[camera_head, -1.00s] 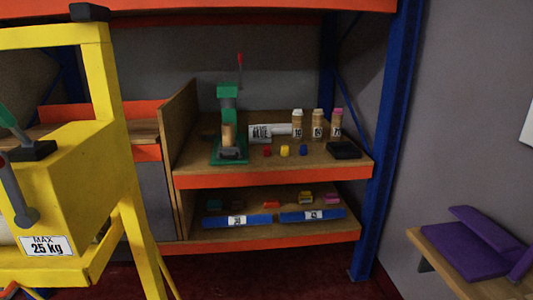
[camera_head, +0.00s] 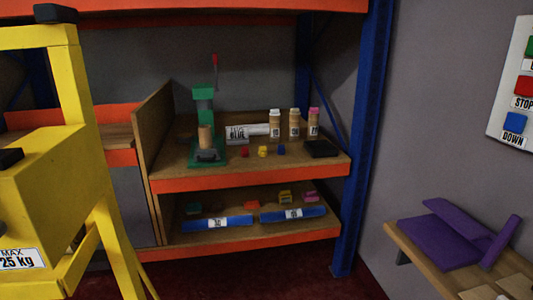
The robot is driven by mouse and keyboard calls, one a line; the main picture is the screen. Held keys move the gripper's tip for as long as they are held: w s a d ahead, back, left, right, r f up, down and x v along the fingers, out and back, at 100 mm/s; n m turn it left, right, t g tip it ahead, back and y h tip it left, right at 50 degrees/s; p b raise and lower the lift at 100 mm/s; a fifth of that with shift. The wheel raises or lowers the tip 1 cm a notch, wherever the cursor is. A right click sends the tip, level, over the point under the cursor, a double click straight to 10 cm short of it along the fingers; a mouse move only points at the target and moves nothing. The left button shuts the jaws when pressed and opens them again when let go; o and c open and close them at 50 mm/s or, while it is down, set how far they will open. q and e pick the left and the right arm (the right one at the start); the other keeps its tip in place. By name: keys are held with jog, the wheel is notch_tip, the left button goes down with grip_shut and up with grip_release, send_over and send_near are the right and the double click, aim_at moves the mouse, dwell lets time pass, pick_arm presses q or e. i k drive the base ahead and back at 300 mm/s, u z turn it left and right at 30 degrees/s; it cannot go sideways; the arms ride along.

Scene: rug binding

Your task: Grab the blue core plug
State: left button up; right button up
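The small blue core plug (camera_head: 281,149) sits on the upper wooden shelf (camera_head: 215,175), at the right end of a short row. A yellow plug (camera_head: 262,151) and a red plug (camera_head: 245,152) stand to its left. A flat black block (camera_head: 320,148) lies just to its right. Neither of my grippers shows in the view.
Blue rolls (camera_head: 218,222) lie on the lower shelf. A yellow frame (camera_head: 75,190) blocks the left. A bench with purple pieces (camera_head: 440,245) stands right. Red floor before the rack is open.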

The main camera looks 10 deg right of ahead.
aim_at(281, 151)
jog(key=z, duration=0.35)
jog(key=i, duration=2.45)
jog(key=z, duration=1.3)
